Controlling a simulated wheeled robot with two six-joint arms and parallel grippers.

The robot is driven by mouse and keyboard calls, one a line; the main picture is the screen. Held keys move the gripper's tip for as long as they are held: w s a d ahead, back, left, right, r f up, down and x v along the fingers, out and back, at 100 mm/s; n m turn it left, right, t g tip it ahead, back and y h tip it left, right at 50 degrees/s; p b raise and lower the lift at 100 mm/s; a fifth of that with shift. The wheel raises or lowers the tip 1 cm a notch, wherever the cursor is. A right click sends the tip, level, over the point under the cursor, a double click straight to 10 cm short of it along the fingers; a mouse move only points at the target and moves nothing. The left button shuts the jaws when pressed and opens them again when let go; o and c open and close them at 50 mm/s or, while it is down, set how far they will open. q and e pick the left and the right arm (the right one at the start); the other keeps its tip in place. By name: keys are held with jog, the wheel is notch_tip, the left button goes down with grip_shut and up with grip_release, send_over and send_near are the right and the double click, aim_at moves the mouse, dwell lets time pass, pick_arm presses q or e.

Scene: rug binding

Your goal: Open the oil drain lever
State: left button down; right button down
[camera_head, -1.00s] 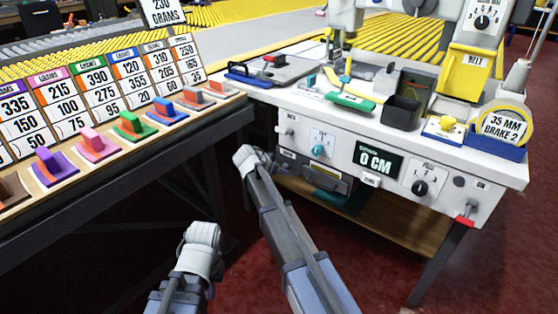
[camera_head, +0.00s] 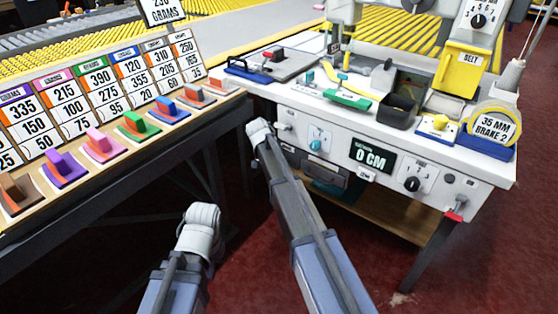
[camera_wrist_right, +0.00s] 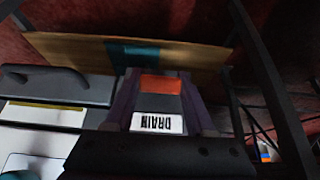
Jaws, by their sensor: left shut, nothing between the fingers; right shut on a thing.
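In the right wrist view the oil drain lever (camera_wrist_right: 160,86) has an orange end and a dark body. A white plate reading DRAIN (camera_wrist_right: 158,123), upside down in this view, lies just below it. My right gripper (camera_wrist_right: 160,96) has a finger on each side of the lever and is shut on it. In the head view my right arm reaches to the machine's left front side; the lever and finger contact are hidden there. My left gripper (camera_head: 203,214) is shut and empty, low in front of the weight shelf and apart from everything.
The white machine table (camera_head: 300,105) with a "0 CM" display (camera_head: 372,154) stands at right. At left is a shelf of coloured weights (camera_head: 101,146) with number cards. A wooden board (camera_head: 385,212) lies under the machine. Red floor is free at lower right.

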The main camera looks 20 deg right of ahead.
jog(key=shift+c, duration=1.2)
grip_release()
jog(key=p+v, duration=0.7)
jog(key=shift+r, duration=0.4)
jog(key=shift+s+a, duration=0.1)
